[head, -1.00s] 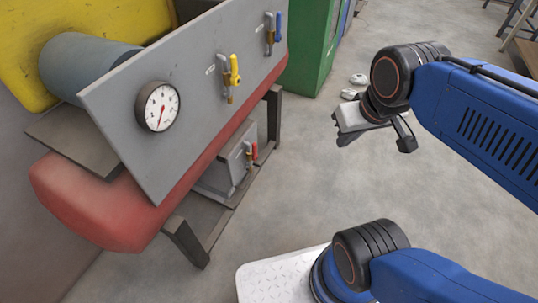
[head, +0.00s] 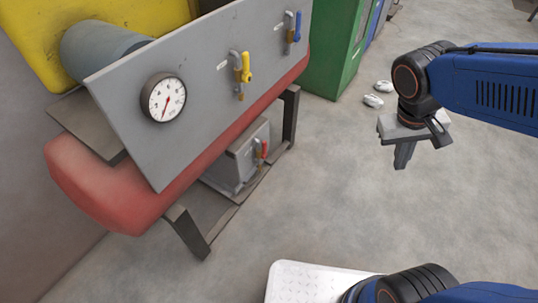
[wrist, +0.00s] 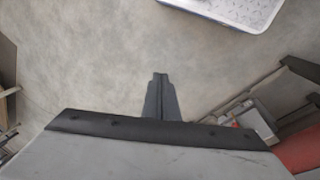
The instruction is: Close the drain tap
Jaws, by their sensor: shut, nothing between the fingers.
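Three taps show in the head view. A tap with a red handle (head: 264,150) sits low on a grey box under the machine; a tap with a yellow handle (head: 246,68) and one with a blue handle (head: 297,27) are on the sloped grey panel. I cannot read labels that tell which is the drain tap. The red handle also shows small in the wrist view (wrist: 235,124). My gripper (head: 401,165) is shut and empty, pointing down over open floor, well right of the taps. Its fingers (wrist: 160,77) are together in the wrist view.
The grey panel (head: 200,60) carries a round gauge (head: 164,97) above a red beam (head: 105,190). Dark frame legs (head: 188,232) stand by the grey box (head: 237,165). A green cabinet (head: 330,50) and white shoes (head: 373,101) are behind. Floor between machine and gripper is clear.

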